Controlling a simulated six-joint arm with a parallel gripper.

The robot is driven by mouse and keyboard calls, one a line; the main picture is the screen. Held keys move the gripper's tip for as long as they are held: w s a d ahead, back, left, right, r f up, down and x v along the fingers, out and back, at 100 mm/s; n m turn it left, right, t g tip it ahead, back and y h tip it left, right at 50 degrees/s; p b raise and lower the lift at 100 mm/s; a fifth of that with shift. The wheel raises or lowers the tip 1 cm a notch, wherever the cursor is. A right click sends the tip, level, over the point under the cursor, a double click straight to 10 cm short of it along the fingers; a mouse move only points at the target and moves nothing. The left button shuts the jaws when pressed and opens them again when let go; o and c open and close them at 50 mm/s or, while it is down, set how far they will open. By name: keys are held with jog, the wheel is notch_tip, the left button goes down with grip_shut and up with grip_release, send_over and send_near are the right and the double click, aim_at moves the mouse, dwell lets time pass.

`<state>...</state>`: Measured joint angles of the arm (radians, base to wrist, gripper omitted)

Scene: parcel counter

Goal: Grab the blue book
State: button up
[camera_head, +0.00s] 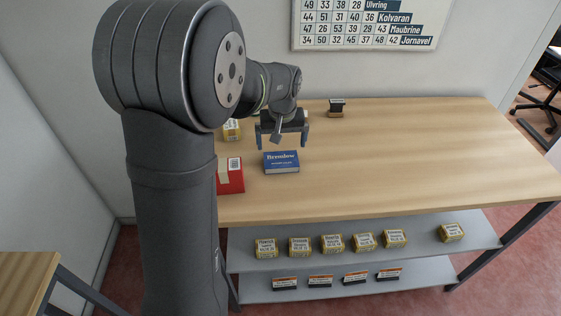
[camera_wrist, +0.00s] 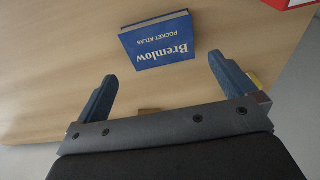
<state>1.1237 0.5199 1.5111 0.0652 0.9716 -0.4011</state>
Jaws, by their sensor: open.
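The blue book (camera_head: 281,162), with "Bremlow" on its cover, lies flat on the wooden table. In the wrist view the blue book (camera_wrist: 158,42) shows whole, beyond the fingertips, with "Pocket Atlas" on its cover. My gripper (camera_head: 281,139) hangs above the table near the book's far side in the head view. In the wrist view my gripper (camera_wrist: 163,72) has its two fingers wide apart with nothing between them, and the book lies just ahead of them.
A red box (camera_head: 230,177) stands left of the book, close by; its corner shows in the wrist view (camera_wrist: 290,2). A yellow box (camera_head: 231,130) and a small dark-topped item (camera_head: 336,108) stand farther back. The table's right side (camera_head: 430,150) is clear. Shelves below hold several small boxes.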

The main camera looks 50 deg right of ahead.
aim_at(281, 159)
jog(key=f, duration=0.7)
jog(key=shift+w+d+f, duration=0.35)
jog(key=shift+f, duration=0.05)
jog(key=c, duration=0.7)
